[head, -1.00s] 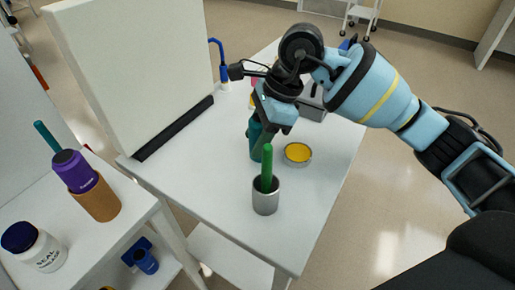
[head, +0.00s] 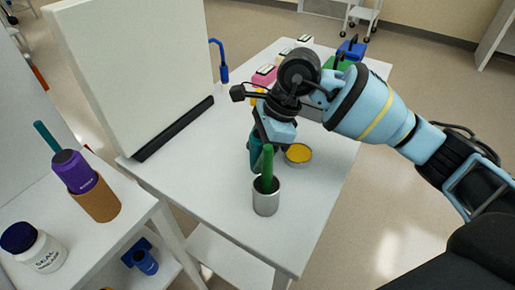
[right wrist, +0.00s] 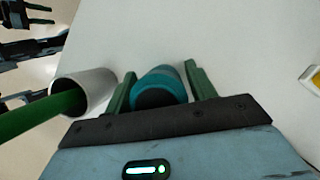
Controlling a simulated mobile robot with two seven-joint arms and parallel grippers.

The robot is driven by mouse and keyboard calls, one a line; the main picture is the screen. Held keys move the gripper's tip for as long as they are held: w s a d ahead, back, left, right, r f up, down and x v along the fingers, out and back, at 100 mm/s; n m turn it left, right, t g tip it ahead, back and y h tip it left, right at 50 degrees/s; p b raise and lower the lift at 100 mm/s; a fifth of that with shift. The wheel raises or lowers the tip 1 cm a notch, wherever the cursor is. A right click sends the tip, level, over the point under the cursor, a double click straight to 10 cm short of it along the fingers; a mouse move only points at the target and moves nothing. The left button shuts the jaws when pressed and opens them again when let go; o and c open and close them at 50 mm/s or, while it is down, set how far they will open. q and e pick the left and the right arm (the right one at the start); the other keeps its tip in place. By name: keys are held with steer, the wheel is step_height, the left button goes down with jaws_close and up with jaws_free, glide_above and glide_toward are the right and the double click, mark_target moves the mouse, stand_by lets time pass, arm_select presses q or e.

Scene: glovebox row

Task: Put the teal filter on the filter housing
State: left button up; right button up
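The teal filter (right wrist: 160,86) stands between the two green fingers of my right gripper (right wrist: 162,78) in the right wrist view, close against both. In the head view my right gripper (head: 262,150) points down over the white table, and the teal filter (head: 254,156) shows partly below it, behind a green rod. Its lower end is partly hidden, so I cannot tell whether it touches the table. I cannot tell for sure which thing is the filter housing. My left gripper is not in view.
A grey cup (head: 265,202) with the green rod (head: 267,165) stands close in front of the gripper. A white upright panel (head: 135,75) borders the table's left. Coloured items (head: 264,77) stand at the back.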

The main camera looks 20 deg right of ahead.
steer(key=shift+o, duration=0.7)
steer(key=shift+r, duration=0.3)
steer(key=shift+o, duration=0.4)
steer(key=v, duration=1.1)
steer(key=shift+d+r, duration=0.15)
steer(key=shift+r, duration=0.2)
